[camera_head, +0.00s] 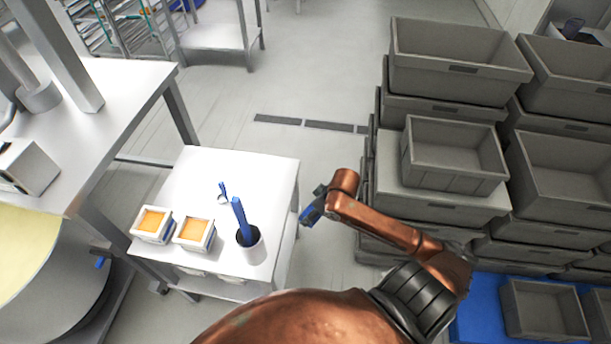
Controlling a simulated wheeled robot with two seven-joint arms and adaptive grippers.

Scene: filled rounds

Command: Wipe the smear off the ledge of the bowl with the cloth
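The large steel bowl (72,292) stands at the lower left, cut off by the frame edge, with pale yellow filling inside. I cannot make out a smear on its ledge. A small blue piece (102,261) shows beside its right side; I cannot tell whether it is the cloth. My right gripper (310,214) is right of the small white table, well away from the bowl. Blue shows at its tip, but I cannot tell whether that is a finger or something held, or whether it is open. My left gripper is out of view.
Stacked grey crates (455,150) crowd the right. A steel table (124,80) stands upper left. Floor (310,95) is clear behind.

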